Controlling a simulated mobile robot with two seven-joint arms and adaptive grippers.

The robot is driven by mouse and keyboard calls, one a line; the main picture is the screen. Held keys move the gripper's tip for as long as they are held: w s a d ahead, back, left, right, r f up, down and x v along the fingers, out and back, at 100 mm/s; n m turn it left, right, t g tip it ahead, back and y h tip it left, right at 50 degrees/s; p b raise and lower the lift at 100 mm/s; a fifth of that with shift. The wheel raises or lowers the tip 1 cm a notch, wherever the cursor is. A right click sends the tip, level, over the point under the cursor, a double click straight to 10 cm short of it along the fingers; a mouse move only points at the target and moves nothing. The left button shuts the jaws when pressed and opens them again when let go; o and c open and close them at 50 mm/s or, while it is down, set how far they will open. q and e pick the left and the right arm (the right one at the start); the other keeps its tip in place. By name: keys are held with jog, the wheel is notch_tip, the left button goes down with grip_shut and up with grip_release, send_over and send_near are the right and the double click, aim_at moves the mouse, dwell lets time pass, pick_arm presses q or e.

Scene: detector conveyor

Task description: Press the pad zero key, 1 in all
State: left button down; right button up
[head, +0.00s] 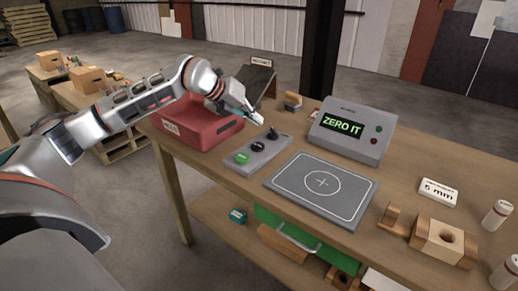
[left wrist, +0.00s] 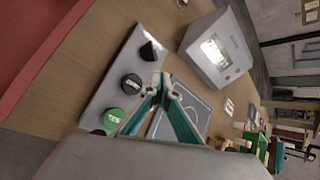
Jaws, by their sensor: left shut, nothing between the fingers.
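The grey key panel (head: 270,152) lies on the wooden bench. It carries a green key (head: 242,157), a black round key (head: 259,146) with white lettering, and a black knob (head: 272,133); the black key also shows in the left wrist view (left wrist: 131,84). The lettering is too small to read surely. My left gripper (head: 258,119) is shut and empty, above the panel's far end, apart from the keys in the head view. Its fingertips also show in the left wrist view (left wrist: 164,84), right of the black key. My right gripper is not in view.
A red bin (head: 200,127) stands left of the panel. Wooden blocks (head: 440,239) and white cylinders (head: 497,215) stand at the right.

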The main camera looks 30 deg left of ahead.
pick_arm(q)
jog(key=b, duration=0.3)
send_over(256, 146)
notch_tip(256, 146, down, 5)
jog(key=shift+r, duration=0.15)
jog(key=shift+f, duration=0.8)
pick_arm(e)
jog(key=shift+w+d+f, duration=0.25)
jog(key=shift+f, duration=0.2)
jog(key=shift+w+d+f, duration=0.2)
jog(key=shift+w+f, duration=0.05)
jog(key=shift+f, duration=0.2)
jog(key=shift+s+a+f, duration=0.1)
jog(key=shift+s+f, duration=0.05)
pick_arm(q)
jog(key=shift+f, duration=0.1)
jog(key=shift+f, duration=0.3)
